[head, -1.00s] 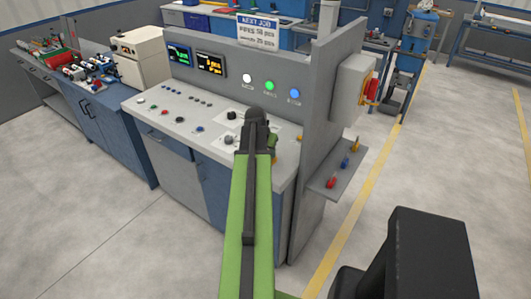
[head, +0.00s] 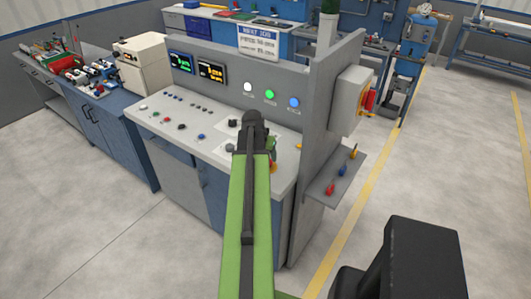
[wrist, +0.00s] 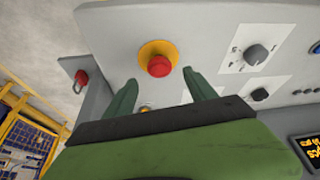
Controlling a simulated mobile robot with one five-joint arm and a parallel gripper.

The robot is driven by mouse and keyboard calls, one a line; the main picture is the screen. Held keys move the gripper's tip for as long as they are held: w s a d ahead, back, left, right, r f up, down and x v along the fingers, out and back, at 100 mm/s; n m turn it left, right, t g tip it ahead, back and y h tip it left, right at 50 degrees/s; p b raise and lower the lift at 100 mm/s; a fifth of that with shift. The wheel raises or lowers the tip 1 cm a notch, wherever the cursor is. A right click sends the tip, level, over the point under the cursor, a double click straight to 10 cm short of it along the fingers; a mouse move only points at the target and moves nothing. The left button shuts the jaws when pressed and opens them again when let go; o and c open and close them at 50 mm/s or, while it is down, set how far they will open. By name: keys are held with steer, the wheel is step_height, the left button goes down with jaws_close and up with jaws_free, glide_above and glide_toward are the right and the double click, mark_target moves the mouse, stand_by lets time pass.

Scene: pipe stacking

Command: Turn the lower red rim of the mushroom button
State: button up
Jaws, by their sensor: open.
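The mushroom button shows in the wrist view as a red cap (wrist: 159,66) on a round yellow base (wrist: 150,52), on the light grey panel top. Its lower rim faces my gripper. My gripper (wrist: 158,77) is open and empty, with one green finger to the left of the button and one to the right. The button appears between the fingertips, with visible gaps on both sides. The distance in depth is hard to judge. In the head view my arm covers much of the button's area, so I cannot make it out clearly there.
A black knob (wrist: 257,54) on a white plate sits right of the button in the wrist view. In the head view an upright grey wall (head: 322,140) stands right of the console, with a small shelf (head: 335,176) and a switch box (head: 350,98) on it.

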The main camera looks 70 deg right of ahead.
steer(key=p+v, duration=0.9)
steer(key=v, duration=0.3)
steer(key=shift+r, duration=0.15)
steer(key=w+a+f+n+t+b, duration=0.1)
steer(key=w+a+f+n+b, duration=0.1)
steer(key=w+a, duration=0.5)
steer(key=w+a+f+n+t+b, duration=0.15)
steer(key=w+a, duration=0.25)
steer(key=w, duration=0.8)
steer(key=w+a+f+n+y+b, duration=0.1)
steer(key=w+a+f+n+b, duration=0.1)
steer(key=w+a, duration=0.55)
steer(key=w+a+f+n+b, duration=0.1)
steer(key=w+a+f+n, duration=0.3)
steer(key=a, duration=0.6)
steer(key=w+a+f+n+y+b, duration=0.1)
steer(key=w+a+n+b, duration=0.15)
steer(key=a, duration=0.75)
steer(key=w+a+f+n+y+b, duration=0.1)
steer(key=w+a, duration=0.2)
steer(key=a, duration=0.7)
steer(key=s+a+f+n+g+y+b, duration=0.1)
steer(key=s+a+n, duration=0.4)
steer(key=a, duration=0.7)
steer(key=shift+s+f+n+g+y, duration=0.15)
steer(key=shift+f+n+g+y, duration=0.2)
steer(key=shift+g, duration=0.2)
